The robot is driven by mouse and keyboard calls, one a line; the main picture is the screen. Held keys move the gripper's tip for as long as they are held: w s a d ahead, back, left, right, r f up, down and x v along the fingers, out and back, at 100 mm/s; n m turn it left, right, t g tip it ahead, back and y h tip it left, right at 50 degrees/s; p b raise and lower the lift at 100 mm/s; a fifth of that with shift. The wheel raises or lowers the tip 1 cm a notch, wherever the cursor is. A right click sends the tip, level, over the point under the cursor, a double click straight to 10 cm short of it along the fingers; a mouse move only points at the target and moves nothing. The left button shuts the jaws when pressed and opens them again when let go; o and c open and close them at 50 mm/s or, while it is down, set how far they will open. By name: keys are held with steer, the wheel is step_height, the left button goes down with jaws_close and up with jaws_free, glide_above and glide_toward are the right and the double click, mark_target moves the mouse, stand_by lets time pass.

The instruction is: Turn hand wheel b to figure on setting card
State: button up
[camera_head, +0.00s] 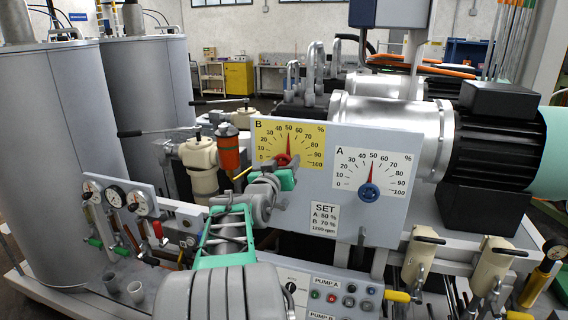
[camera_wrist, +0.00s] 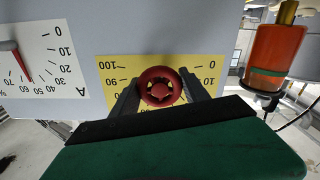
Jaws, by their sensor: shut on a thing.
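Hand wheel B is a red knob (camera_head: 282,159) at the foot of the yellow B dial (camera_head: 264,137). The B pointer (camera_head: 289,140) stands near 50. My gripper (camera_head: 281,171) reaches the dial from below and is shut on hand wheel B. In the wrist view, the red wheel (camera_wrist: 161,88) sits between the two dark fingers of my gripper (camera_wrist: 160,92), with the dial appearing upside down. The setting card (camera_head: 324,216) reads SET, A 50 %, B 70 %, 1200 rpm. The B pointer is hidden in the wrist view.
The white A dial (camera_head: 345,165) with a blue hand wheel (camera_head: 369,192) is on the same grey panel, its pointer near 50. An orange-red cylinder (camera_head: 229,152) stands close left of the B dial. Gauges (camera_head: 115,197) and a pump control panel (camera_head: 345,295) lie lower.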

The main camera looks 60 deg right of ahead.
steer(key=shift+f+b, duration=0.2)
steer(key=shift+b, duration=0.35)
steer(key=shift+f+m+b, duration=0.2)
steer(key=shift+m+b, duration=0.4)
steer(key=shift+b, duration=0.65)
steer(key=m+b, duration=0.2)
steer(key=b, duration=0.3)
steer(key=shift+f, duration=0.15)
steer(key=m+b, duration=0.3)
steer(key=b, duration=0.2)
steer(key=shift+r+m+b, duration=0.4)
steer(key=shift+m+b, duration=0.4)
steer(key=shift+b, duration=0.35)
steer(key=shift+r, duration=0.1)
steer(key=o, duration=1.4)
steer(key=shift+c, duration=0.2)
